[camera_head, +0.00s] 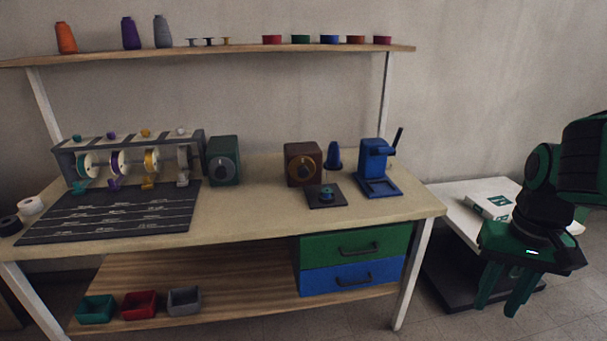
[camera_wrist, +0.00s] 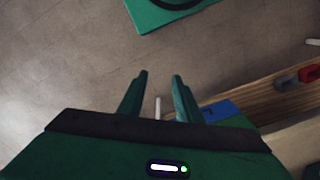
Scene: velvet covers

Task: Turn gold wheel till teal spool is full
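A rack of coloured reels stands at the left of the bench; one reel with gold parts (camera_head: 151,161) is third from the left, and one with teal parts (camera_head: 87,166) is at the left end. A brown box (camera_head: 292,168) has a gold-coloured dial on its front. A small teal spool-like piece (camera_head: 326,192) sits on a dark pad before that box. I cannot tell how full any spool is. My gripper (camera_head: 504,291) hangs right of the bench, far from these things. Its two fingers also show in the wrist view (camera_wrist: 160,78), apart with nothing between them.
A green box (camera_head: 224,160) with a dial and a blue lever device (camera_head: 373,162) stand on the bench. A dark mat (camera_head: 110,212) lies before the rack. Green (camera_head: 335,247) and blue (camera_head: 335,281) drawers sit below. A white side table (camera_head: 455,200) is behind my arm.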

